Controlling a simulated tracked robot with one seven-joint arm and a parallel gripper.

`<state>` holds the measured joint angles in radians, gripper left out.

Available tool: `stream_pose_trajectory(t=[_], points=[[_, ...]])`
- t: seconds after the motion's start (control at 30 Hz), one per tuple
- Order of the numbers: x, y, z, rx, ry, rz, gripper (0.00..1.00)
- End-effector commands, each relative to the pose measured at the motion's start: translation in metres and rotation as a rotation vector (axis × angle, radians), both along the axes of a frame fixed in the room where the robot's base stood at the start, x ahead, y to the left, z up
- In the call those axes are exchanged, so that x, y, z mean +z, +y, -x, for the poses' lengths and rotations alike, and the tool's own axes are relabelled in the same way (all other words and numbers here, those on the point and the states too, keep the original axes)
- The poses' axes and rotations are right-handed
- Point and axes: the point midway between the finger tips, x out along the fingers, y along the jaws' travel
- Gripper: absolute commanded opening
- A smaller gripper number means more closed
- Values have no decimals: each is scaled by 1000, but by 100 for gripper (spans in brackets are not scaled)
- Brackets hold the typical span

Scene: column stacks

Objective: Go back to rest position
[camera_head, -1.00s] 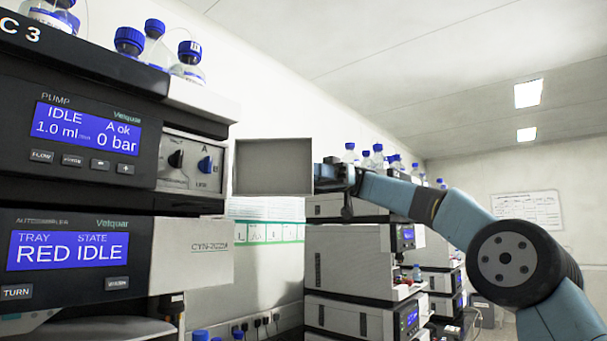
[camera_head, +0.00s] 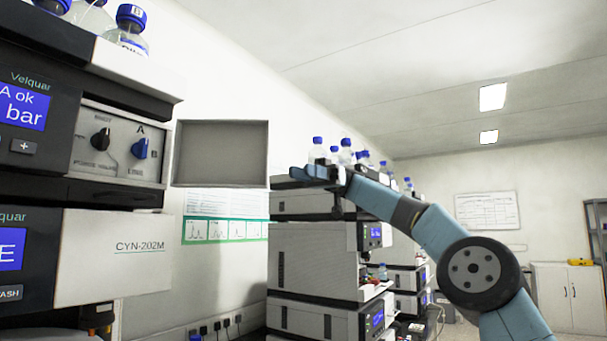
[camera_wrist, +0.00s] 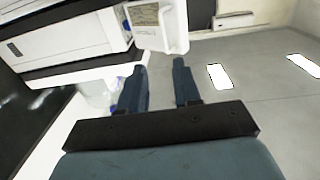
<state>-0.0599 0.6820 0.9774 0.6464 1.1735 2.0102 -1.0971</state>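My gripper (camera_head: 308,172) is at the end of my raised blue arm, right of the middle in the head view. In the wrist view its two blue fingers (camera_wrist: 158,80) stand apart with nothing held between them. A grey, shallow, box-like open door (camera_head: 221,153) sticks out from the near instrument stack, a little left of my gripper and apart from it in the head view. In the wrist view a white panel with a label (camera_wrist: 175,28) lies just beyond the fingertips. I cannot tell how far off it is.
The near instrument stack (camera_head: 120,145) fills the left side, with blue-capped bottles (camera_head: 130,25) on top. More stacks (camera_head: 315,250) with bottles stand behind my arm. A white cabinet (camera_head: 567,297) stands at the far right. The space above my arm is clear.

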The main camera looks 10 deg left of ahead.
Motion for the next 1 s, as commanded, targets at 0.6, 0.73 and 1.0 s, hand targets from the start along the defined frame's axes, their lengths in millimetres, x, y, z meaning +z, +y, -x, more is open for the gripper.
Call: stream_pose_trajectory(t=[0.6, 0.73, 1.0], points=[[-3, 13, 15, -50, -11, 105, 32], [-16, 40, 41, -139, -25, 285, 32], [-70, 71, 78, -412, -51, 676, 32]])
